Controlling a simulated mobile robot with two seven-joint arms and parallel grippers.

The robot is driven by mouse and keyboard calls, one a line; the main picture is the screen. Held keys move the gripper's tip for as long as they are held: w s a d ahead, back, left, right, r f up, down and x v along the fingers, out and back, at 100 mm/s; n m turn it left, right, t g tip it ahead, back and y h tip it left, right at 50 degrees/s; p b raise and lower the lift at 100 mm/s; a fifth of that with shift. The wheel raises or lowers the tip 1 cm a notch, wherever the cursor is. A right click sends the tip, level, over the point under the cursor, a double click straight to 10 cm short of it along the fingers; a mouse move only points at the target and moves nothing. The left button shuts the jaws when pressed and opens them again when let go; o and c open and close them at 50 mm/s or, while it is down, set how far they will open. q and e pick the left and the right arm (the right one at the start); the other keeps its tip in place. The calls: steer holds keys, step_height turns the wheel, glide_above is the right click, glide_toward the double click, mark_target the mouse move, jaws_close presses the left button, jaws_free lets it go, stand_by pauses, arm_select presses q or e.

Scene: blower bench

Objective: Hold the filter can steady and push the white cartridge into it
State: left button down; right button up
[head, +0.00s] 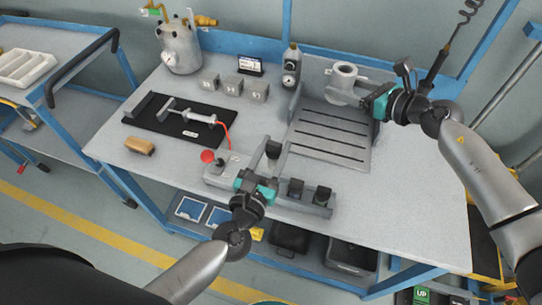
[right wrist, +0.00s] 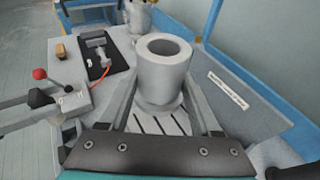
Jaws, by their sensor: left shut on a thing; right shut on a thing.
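A light grey hollow cylinder (head: 343,75) with an open top stands upright at the back right of the bench. It fills the middle of the right wrist view (right wrist: 163,78); I cannot tell whether it is the filter can or the cartridge, or a stack of both. My right gripper (head: 362,98) is shut, its fingers reaching to both sides of the cylinder's lower part. No separate white cartridge can be made out.
A grey slotted plate (head: 326,137) lies in front of the cylinder. A grey box with a red knob (head: 208,156) stands left of my left gripper. Two dark blocks (head: 322,195) sit on the front rail. A black mat (head: 176,127) with a T-handled tool lies left. Bare bench lies at right.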

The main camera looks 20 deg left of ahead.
arm_select(q)
steer(key=w+d+r+m+g+h, duration=0.25)
steer(key=w+r+m+h, duration=0.45)
steer(key=w, duration=0.8)
step_height(320, 180, up, 17)
steer(key=m+g+h, duration=0.5)
steer(key=g+h, duration=0.3)
glide_above(346, 65)
steer(key=s, duration=0.1)
steer(key=shift+s+r+m+g, duration=0.25)
steer(key=shift+r+m, duration=0.05)
steer(key=shift+r, duration=0.25)
steer(key=shift+f, duration=2.9)
steer(key=shift+f, duration=3.35)
steer(key=shift+c, duration=1.5)
jaws_free()
